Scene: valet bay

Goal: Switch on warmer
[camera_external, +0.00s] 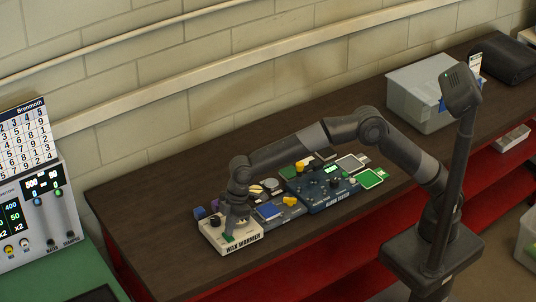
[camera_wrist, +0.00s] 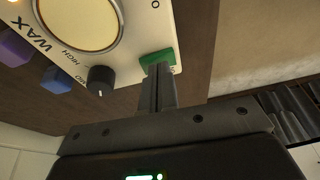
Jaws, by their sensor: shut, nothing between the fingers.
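The wax warmer (camera_external: 245,245) is a white box labelled WAX WARMER, near the left end of the dark bench. In the wrist view its top panel (camera_wrist: 130,33) shows a round cream-coloured well (camera_wrist: 80,20), a black knob (camera_wrist: 100,80) and a green rocker switch (camera_wrist: 157,57). My gripper (camera_wrist: 160,68) is shut and empty, its fingertips at the green switch and covering part of it. I cannot tell whether they touch it or which way it is tilted. In the external view my gripper (camera_external: 228,234) points down over the warmer.
Blue and purple blocks (camera_wrist: 54,77) lie beside the warmer. A blue device (camera_external: 325,190) with a lit display and a yellow-knobbed unit (camera_external: 288,204) stand to its right. A grey bin (camera_external: 420,95) stands farther right. The bench front (camera_external: 185,253) left of the warmer is clear.

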